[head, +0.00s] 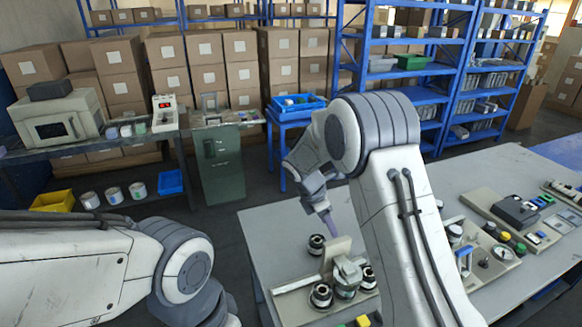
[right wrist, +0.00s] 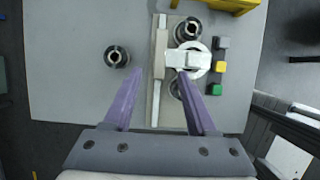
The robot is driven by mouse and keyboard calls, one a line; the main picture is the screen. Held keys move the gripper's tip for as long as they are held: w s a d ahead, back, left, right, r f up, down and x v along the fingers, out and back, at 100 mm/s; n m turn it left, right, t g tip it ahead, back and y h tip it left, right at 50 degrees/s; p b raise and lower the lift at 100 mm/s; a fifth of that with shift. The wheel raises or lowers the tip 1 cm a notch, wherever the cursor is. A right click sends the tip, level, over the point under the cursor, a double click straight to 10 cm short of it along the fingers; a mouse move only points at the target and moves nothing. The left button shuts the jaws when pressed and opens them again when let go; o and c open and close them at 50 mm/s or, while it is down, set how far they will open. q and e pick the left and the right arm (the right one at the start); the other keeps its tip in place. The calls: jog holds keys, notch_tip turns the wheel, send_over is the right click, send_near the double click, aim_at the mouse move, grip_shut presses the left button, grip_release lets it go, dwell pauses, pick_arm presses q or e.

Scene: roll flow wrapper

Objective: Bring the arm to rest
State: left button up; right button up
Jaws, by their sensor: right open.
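My right gripper (head: 326,217) is above the grey table; one purple finger shows in the head view, pointing down. In the right wrist view both purple fingers (right wrist: 160,78) are wide apart with nothing held between them. Beyond them lies a beige fixture (right wrist: 182,112) with an upright plate (right wrist: 159,48), a white clamp-like part (right wrist: 188,60) and dark rolls (right wrist: 186,30). A separate dark roll (right wrist: 117,57) stands on the table left of the fixture; it also shows in the head view (head: 317,245). My left arm enters at lower left; its gripper is out of view.
Grey, yellow and green buttons (right wrist: 219,66) stand beside the fixture. A control panel (head: 490,245) and a black device (head: 515,211) occupy the table's right part. A green cabinet (head: 221,165) and blue shelves (head: 400,75) stand behind. The table's back middle is clear.

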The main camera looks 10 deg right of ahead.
jog(key=s+a+r+m+y, duration=0.1)
jog(key=s+a+r+m, duration=0.25)
jog(key=s+a, duration=0.35)
jog(key=s+a+r+m+y, duration=0.2)
jog(key=s+a+r+m, duration=0.15)
jog(key=s+a, duration=0.4)
jog(key=s+a+r+m+g+y+b, duration=0.1)
jog(key=s+m, duration=0.5)
jog(key=s, duration=1.3)
jog(key=shift+s+a+r+y, duration=0.2)
jog(key=shift+s+a+y, duration=0.05)
jog(key=shift+y, duration=0.45)
